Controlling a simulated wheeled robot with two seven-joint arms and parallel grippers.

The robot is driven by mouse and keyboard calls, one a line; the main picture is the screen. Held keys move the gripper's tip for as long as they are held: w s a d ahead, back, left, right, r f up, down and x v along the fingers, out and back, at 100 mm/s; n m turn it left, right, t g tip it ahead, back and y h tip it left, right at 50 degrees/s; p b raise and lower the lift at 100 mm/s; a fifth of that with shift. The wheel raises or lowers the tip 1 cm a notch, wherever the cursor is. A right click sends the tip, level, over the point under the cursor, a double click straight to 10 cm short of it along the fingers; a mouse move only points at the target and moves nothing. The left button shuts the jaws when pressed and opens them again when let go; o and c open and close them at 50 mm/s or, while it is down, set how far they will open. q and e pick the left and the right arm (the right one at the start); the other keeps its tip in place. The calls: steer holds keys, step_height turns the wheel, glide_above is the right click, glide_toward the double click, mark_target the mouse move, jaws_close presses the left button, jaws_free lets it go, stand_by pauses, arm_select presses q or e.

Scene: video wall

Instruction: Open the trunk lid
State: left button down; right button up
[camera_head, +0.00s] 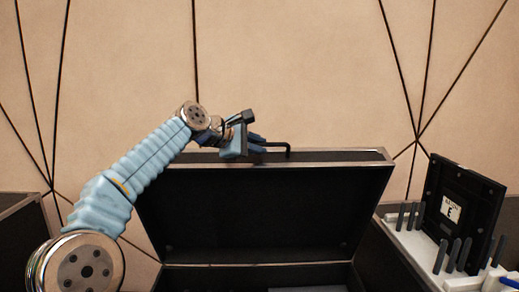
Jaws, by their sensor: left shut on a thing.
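The trunk lid (265,210) is a dark panel with a metal-edged rim, standing raised and facing me in the middle of the view. A thin black handle (288,150) sits on its top edge. My left gripper (256,143) is at the lid's top edge, shut on the handle, and hides the handle's left part. Below the lid, a narrow strip of the open trunk (305,289) shows at the bottom of the picture. My right gripper is not in view.
A white rack (410,240) with several dark pegs stands at the right, holding a black labelled panel (462,212). A dark metal-edged case (22,235) is at the lower left. A beige wall with dark lines is behind. The space above the lid is clear.

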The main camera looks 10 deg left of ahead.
arm_select(q)
steer(key=shift+w+f, duration=0.1)
stand_by(0.3)
steer(key=c, duration=1.2)
jaws_free()
steer(key=b+v, duration=0.1)
steer(key=v, duration=1.3)
steer(key=shift+w+a, duration=0.1)
steer(key=shift+w, duration=0.1)
